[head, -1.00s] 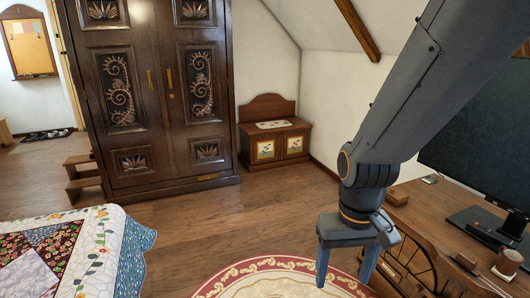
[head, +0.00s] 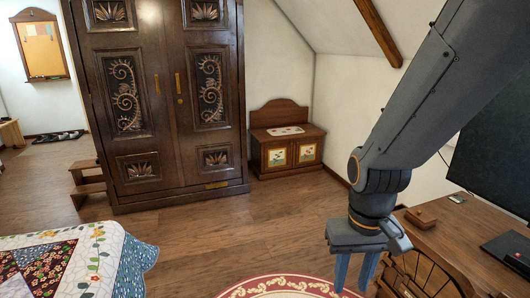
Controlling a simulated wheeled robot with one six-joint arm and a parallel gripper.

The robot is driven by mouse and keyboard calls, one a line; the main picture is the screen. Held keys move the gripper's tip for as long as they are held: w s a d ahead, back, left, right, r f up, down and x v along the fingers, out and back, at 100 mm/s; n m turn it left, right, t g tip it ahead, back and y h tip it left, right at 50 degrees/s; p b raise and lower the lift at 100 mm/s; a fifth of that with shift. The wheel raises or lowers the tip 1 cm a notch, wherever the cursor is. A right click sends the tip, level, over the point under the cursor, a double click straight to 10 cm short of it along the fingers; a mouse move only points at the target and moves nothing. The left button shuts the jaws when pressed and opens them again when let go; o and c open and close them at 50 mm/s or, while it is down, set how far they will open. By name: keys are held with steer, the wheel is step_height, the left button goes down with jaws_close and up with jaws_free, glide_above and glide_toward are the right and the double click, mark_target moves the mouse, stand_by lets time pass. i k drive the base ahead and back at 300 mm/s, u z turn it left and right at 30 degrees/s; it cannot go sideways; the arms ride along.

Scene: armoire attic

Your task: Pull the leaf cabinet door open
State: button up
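A tall dark wooden armoire (head: 165,100) stands upright against the back wall, left of centre. Its two doors, with carved scroll and leaf-like panels, look closed.
A quilted bed (head: 110,262) fills the lower left. A wooden desk (head: 470,235) with a monitor and a chair (head: 425,275) stand at the right. A round red-bordered rug (head: 275,286) lies in front. Small wooden steps (head: 88,180) stand left of the armoire. The floor (head: 230,225) between is clear.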

mark_target(275, 156)
steer(key=z, duration=0.05)
steer(key=i, duration=1.75)
steer(key=z, duration=0.3)
steer(key=i, duration=2.85)
steer(key=z, duration=0.2)
